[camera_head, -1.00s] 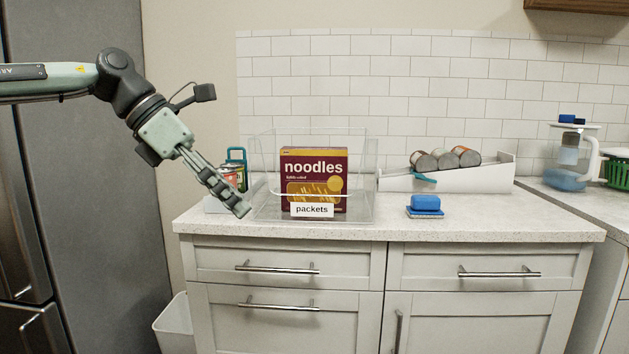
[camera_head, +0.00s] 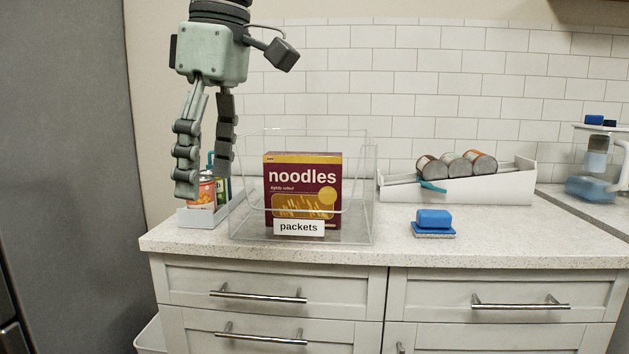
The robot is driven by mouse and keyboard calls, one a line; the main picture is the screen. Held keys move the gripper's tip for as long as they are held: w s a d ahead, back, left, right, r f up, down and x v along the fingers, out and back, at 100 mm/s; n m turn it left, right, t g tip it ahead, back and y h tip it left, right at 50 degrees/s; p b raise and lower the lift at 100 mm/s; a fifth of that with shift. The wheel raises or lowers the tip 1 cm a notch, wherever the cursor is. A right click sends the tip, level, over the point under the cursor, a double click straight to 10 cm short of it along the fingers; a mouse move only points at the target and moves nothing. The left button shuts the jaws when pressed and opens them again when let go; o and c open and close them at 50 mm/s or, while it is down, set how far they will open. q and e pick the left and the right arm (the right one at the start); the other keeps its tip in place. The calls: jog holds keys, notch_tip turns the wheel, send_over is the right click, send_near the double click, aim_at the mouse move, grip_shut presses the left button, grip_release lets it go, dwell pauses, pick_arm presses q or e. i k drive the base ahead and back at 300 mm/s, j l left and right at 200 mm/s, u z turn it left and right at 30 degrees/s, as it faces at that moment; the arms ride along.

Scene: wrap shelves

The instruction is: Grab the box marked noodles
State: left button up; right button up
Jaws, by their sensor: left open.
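The noodles box (camera_head: 302,180) is dark red with a yellow top band and white lettering. It stands upright inside a clear plastic bin (camera_head: 358,222), whose front bears a white "packets" label that covers part of the box's lower front. My left gripper (camera_head: 205,182) points down, its two jointed fingers spread and empty. My right gripper is not in view.
The white caddy (camera_head: 197,217) holding a can (camera_head: 203,191) stands left of the bin. A blue sponge (camera_head: 433,218) lies to the right. A white sloped rack (camera_head: 480,188) with several cans (camera_head: 455,165) is behind it. The counter's front strip is clear.

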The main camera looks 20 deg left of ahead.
aim_at(293, 180)
jog(key=i, duration=1.1)
